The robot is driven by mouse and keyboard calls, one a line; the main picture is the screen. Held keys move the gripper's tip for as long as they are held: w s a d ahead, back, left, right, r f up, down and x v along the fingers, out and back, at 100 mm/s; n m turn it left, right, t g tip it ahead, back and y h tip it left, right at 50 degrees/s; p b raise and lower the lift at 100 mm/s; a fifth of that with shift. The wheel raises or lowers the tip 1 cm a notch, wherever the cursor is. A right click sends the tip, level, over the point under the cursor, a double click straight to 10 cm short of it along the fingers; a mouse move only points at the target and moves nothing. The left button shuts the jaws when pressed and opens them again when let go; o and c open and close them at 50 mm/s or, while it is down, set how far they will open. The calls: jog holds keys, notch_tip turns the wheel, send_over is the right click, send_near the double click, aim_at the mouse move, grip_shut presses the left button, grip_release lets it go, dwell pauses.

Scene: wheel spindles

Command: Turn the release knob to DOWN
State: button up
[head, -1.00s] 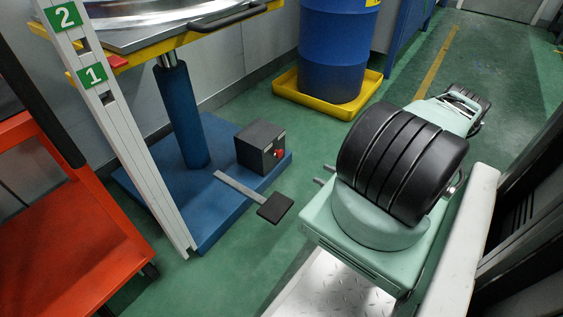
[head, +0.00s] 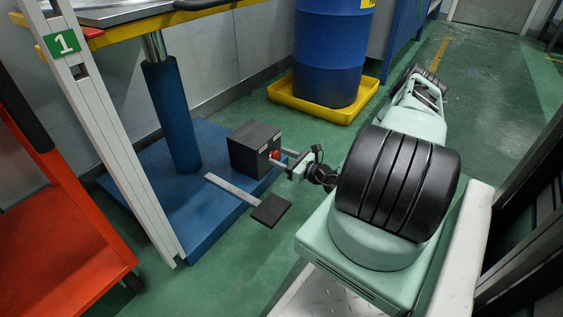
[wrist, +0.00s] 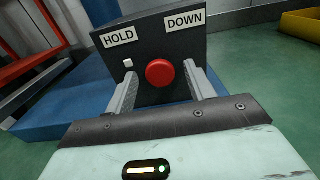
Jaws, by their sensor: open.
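The release knob (wrist: 160,72) is a round red knob on the front of a dark box (wrist: 155,42). In the wrist view, a HOLD label (wrist: 119,36) sits to its upper left and a DOWN label (wrist: 184,21) to its upper right. A small white square (wrist: 128,63) shows below HOLD. My gripper (wrist: 160,77) is open, with one finger on each side of the knob; I cannot tell whether they touch it. In the head view, my gripper (head: 281,160) is at the front of the box (head: 253,148), partly covering the knob (head: 275,155).
The box stands on a blue base (head: 215,220) beside a blue column (head: 172,115). A flat pedal (head: 270,210) sticks out below my gripper. A red cart (head: 60,240) is at left, and a blue drum (head: 328,55) in a yellow tray (head: 320,108) stands behind.

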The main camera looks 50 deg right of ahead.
jog(key=shift+w, duration=0.1)
jog(key=c, duration=0.9)
jog(key=shift+c, duration=0.2)
